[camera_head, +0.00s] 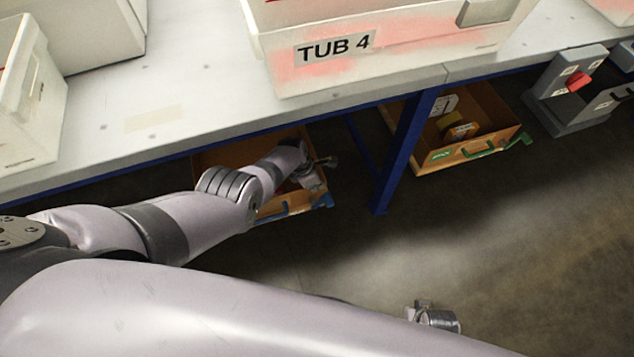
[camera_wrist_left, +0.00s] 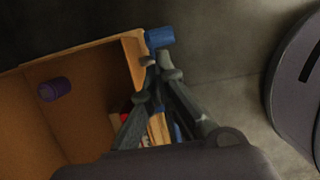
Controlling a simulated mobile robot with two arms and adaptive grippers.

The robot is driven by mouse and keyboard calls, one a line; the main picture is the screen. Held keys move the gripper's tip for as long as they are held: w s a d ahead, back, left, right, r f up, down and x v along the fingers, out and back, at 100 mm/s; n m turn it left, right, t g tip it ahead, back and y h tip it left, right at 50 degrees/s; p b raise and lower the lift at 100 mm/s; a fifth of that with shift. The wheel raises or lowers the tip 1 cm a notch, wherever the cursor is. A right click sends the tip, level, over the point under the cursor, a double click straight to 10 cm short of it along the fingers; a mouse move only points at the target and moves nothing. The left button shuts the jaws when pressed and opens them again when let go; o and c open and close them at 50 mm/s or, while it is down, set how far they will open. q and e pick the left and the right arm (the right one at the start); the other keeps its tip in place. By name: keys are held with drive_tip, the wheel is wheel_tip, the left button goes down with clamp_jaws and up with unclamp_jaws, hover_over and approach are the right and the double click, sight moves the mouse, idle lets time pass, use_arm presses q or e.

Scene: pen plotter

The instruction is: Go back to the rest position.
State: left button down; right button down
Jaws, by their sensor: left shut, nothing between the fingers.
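My left gripper (camera_head: 322,168) is at the open drawer with the blue handle (camera_head: 272,214) under the bench, over its right front corner. In the left wrist view the left gripper (camera_wrist_left: 163,70) has its fingers together with nothing between them, beside the drawer's front wall and a blue handle end (camera_wrist_left: 160,37). I cannot tell whether they touch. My other arm crosses the bottom of the head view.
The drawer holds a purple cylinder (camera_wrist_left: 55,89) and partly hidden items. Another open drawer with a green handle (camera_head: 480,153) is to the right, past a blue bench leg (camera_head: 402,150). TUB 4 (camera_head: 390,55) stands on the bench (camera_head: 190,95).

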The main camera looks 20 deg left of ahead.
drive_tip(key=shift+f, duration=0.1)
idle(0.6)
